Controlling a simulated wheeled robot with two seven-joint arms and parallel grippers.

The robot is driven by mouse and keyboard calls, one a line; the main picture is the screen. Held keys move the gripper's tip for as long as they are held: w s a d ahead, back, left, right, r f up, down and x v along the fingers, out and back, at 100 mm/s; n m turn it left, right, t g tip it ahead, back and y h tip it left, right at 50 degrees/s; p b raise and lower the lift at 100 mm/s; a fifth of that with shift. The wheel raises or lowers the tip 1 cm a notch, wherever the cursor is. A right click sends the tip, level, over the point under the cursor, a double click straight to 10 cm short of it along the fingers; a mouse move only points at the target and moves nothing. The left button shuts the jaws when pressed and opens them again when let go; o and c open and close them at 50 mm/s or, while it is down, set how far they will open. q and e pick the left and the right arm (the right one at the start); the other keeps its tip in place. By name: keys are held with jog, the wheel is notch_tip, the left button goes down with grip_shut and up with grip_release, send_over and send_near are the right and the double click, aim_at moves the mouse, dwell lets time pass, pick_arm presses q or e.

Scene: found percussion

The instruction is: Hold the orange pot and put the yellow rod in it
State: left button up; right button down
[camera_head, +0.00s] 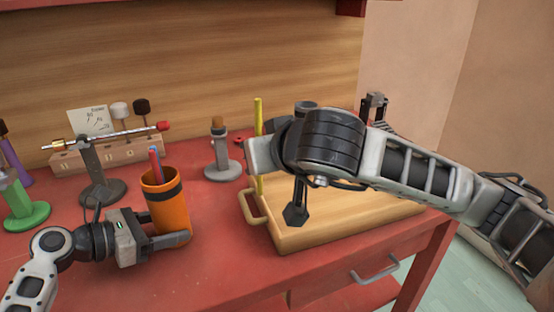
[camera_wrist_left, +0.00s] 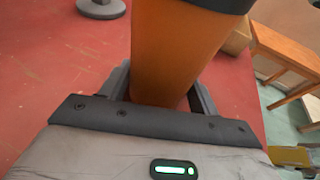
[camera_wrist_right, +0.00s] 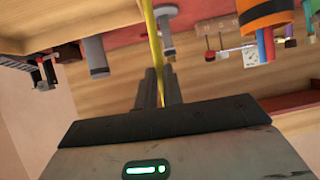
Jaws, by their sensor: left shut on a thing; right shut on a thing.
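The orange pot (camera_head: 167,208), with a dark band, stands upright on the red bench at the left. A blue stick and a red stick (camera_head: 155,162) poke out of it. My left gripper (camera_head: 172,238) is shut around its lower part, and the pot fills the jaws in the left wrist view (camera_wrist_left: 170,60). My right gripper (camera_wrist_right: 160,90) is shut on the yellow rod (camera_head: 258,115), held upright right of the pot, by the wooden tray's left end. The rod also shows in the right wrist view (camera_wrist_right: 153,35). My right arm hides part of the tray.
A wooden tray (camera_head: 330,236) with a handle lies at the right; a dark tool stands in it. A grey stand with a cork-coloured top (camera_head: 221,150) is between pot and rod. A mallet rack (camera_head: 110,152), a rod on a stand (camera_head: 98,180) and a green stand (camera_head: 27,208) are left.

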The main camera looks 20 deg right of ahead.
jog(key=w+a+r+n+g+y, duration=0.1)
jog(key=w+a+r+n+y, duration=0.25)
jog(key=a+r, duration=1.2)
notch_tip(320, 180, down, 11)
jog(key=shift+s+a+n+y, duration=0.15)
jog(key=shift+a+n+y, duration=0.2)
jog(key=shift+a+n, duration=0.1)
jog(key=shift+r, duration=0.1)
jog(key=c, duration=1.5)
grip_release()
jog(key=shift+d, duration=0.1)
